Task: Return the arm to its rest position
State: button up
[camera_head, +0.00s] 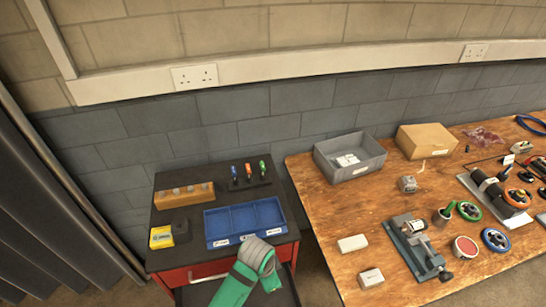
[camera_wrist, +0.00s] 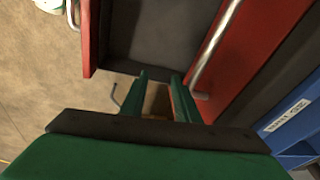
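My green arm (camera_head: 245,275) shows at the bottom of the head view, in front of the dark-topped red tool cabinet (camera_head: 195,273). In the wrist view my gripper (camera_wrist: 158,78) has two green fingers standing apart, with no object seen between their tips. It is near a pulled-out red drawer with a dark inside (camera_wrist: 160,30), beside the cabinet's metal handles. The fingertips are hidden in the head view. I cannot tell whether the fingers touch the drawer.
A blue divided tray (camera_head: 245,218), a wooden block (camera_head: 184,195) and a yellow box (camera_head: 161,237) are on the cabinet. The wooden workbench (camera_head: 325,215) at right holds a grey bin (camera_head: 350,170), a vise (camera_head: 415,247) and several parts. Concrete floor (camera_wrist: 50,90) lies left in the wrist view.

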jog(key=w+d+r+n+t+h, duration=0.3)
jog(key=d+r+n+t, duration=0.2)
jog(key=d+r, duration=0.6)
jog(key=w+d+r+n+t+h, duration=0.4)
jog(key=d+r+t, duration=0.3)
jog(key=d, duration=0.7)
jog(key=s+a+f+n+y, duration=0.2)
jog(key=s+a+f, duration=0.15)
jog(key=s, duration=0.35)
jog(key=s+a+f+n+t+y, duration=0.1)
jog(key=s+a+f+n+y, duration=0.1)
jog(key=s+a+n+y, duration=0.3)
jog(key=s+a+f, duration=0.2)
jog(key=s+a, duration=0.1)
jog(key=s, duration=0.5)
jog(key=s+a+r+m+y, duration=0.1)
jog(key=s+a+r+m, duration=0.1)
jog(key=s+a, duration=1)
jog(key=s+m, duration=0.1)
jog(key=s, duration=0.1)
jog(key=shift+s+r+t, duration=0.3)
jog(key=shift+s+r, duration=0.05)
jog(key=shift+r, duration=0.05)
